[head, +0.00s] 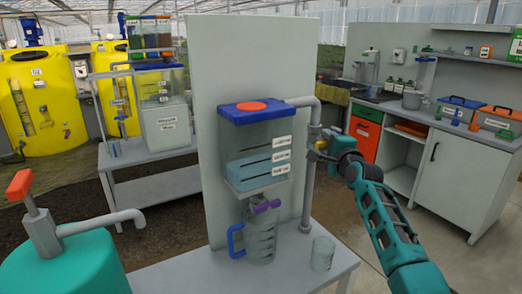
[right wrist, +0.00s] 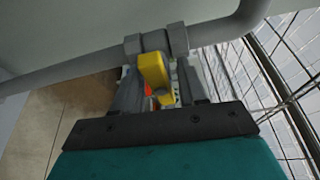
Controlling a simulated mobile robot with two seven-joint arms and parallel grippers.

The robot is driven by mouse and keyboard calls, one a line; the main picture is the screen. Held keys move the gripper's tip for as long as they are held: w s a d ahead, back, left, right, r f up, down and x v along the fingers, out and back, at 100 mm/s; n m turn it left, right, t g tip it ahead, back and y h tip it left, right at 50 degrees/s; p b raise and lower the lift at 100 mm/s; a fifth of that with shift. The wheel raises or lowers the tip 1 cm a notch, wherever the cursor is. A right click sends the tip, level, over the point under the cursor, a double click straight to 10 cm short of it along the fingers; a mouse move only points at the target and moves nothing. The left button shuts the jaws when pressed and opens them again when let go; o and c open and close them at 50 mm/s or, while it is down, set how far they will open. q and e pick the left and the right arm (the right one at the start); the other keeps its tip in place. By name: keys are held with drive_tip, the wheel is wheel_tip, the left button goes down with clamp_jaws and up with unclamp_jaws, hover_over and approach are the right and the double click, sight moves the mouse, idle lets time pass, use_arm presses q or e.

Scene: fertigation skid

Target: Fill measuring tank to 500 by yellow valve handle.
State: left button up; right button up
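The measuring tank (head: 246,140) is a clear box with a blue lid and orange cap. It holds pale blue liquid with its surface near the middle of several marks; the label numbers are too small to read. The yellow valve handle (head: 320,145) is on the pipe at the tank's right. My right gripper (head: 324,147) is at this valve. In the right wrist view, the yellow handle (right wrist: 153,72) is between the two fingers of my right gripper (right wrist: 162,85). The fingers stand apart, with a gap visible beside the handle's lower part. My left gripper is out of view.
Below the tank are a purple handle (head: 266,206) and a clear jug with a blue grip (head: 236,240). An empty-looking beaker (head: 322,254) stands on the bench at right. A grey pipe (right wrist: 75,72) runs through the valve. A teal vessel (head: 65,265) is at front left.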

drive_tip(key=shift+o, duration=0.7)
drive_tip(key=s+d, duration=0.3)
drive_tip(key=s, duration=0.3)
drive_tip(key=shift+d, duration=0.3)
drive_tip(key=shift+c, duration=0.4)
idle(0.3)
